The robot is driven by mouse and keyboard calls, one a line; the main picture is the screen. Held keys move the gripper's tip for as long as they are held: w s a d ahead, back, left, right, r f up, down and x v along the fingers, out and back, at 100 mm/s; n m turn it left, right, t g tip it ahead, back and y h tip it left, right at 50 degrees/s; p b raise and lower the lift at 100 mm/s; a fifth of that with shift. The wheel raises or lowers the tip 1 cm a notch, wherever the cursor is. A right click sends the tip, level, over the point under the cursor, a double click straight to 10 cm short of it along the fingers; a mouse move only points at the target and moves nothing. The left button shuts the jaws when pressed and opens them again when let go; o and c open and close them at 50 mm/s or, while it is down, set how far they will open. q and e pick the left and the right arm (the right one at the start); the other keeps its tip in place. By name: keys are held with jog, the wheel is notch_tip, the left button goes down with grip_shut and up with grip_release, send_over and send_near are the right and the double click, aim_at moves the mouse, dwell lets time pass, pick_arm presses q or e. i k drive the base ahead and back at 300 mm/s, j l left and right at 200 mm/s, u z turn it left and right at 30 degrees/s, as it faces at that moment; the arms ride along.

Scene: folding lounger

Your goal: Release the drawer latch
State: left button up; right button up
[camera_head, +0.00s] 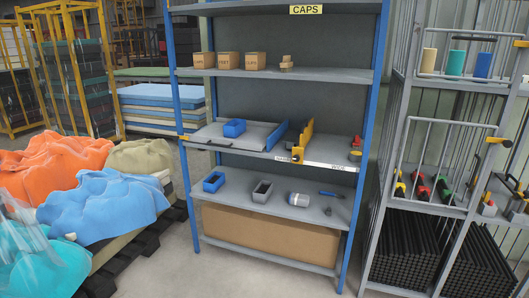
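A shallow grey tray that looks like the drawer (222,142) sits on the middle shelf of a rack with blue posts. It has a blue side panel (277,136) on its right and a small yellow piece (184,138) at its left front corner. A yellow upright bracket (304,140) stands right of it, with a small dark round part (296,158) at its foot by the shelf edge. I cannot tell which of these yellow parts is the latch. Neither of my grippers is in view.
A blue bin (234,128) is in the tray. Cartons (229,61) stand on the shelf above; bins and a white cylinder (299,199) lie below. Coloured cloth heaps (100,205) are at left, a wire cage rack (432,160) at right. Floor before the shelf is clear.

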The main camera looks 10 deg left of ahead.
aim_at(175, 138)
jog(key=i+u, duration=0.35)
jog(key=i+l+u, duration=0.2)
jog(key=i+u, duration=0.15)
jog(key=i+l+u, duration=0.35)
jog(key=i+l+z, duration=0.1)
jog(key=i+z, duration=0.15)
jog(key=i, duration=2.05)
